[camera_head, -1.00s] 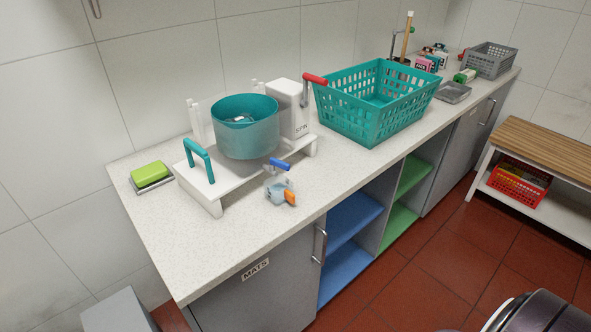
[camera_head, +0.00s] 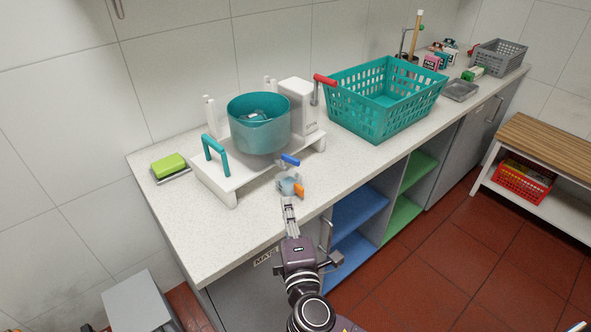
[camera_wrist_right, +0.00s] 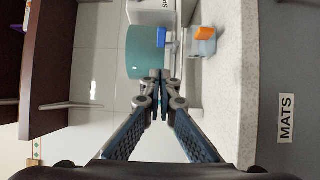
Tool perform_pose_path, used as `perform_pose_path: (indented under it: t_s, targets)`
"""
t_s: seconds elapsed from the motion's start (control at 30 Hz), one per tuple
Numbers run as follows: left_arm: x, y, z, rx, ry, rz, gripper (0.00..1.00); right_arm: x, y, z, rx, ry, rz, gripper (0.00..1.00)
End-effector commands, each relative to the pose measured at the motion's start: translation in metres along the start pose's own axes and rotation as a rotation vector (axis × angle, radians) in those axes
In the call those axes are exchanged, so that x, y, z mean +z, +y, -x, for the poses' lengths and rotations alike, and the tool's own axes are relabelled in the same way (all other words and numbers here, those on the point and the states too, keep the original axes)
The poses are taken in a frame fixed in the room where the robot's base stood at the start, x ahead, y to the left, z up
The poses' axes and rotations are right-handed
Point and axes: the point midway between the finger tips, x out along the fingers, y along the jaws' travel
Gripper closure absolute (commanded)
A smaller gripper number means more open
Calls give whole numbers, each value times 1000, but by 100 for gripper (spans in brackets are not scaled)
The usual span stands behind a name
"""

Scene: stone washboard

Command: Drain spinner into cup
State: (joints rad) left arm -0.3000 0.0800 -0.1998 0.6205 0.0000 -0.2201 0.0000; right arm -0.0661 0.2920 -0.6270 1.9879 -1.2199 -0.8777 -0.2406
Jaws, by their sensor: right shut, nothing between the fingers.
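The spinner is a teal drum (camera_head: 259,125) on a white stand (camera_head: 222,178) with a white motor box (camera_head: 299,108). Something pale lies inside the drum. A blue tap lever (camera_head: 290,160) sticks out at its front; it also shows in the right wrist view (camera_wrist_right: 161,38). The small clear cup (camera_head: 287,185) with an orange handle stands on the counter below the tap, and in the right wrist view (camera_wrist_right: 203,48). My right gripper (camera_head: 289,204) is shut and empty, just in front of the cup at the counter's front edge. My left gripper is out of view.
A green sponge (camera_head: 169,166) lies on a dish at left. The speckled counter (camera_head: 225,240) is clear at front left. Open blue and green shelves sit below.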

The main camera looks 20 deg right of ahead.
Motion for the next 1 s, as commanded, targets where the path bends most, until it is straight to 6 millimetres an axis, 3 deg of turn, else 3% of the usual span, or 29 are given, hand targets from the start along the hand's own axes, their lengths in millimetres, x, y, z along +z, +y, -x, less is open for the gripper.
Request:
perform_pose_path:
  t_s: [0.37, 0.9, 1.0]
  targets:
    - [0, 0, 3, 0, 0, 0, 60, 0, 1, -6, 0, 1, 0, 100]
    - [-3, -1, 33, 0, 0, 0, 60, 0, 2, -102, -1, -1, 1, 100]
    - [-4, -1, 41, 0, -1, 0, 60, 13, 2, -113, -3, -1, 4, 100]
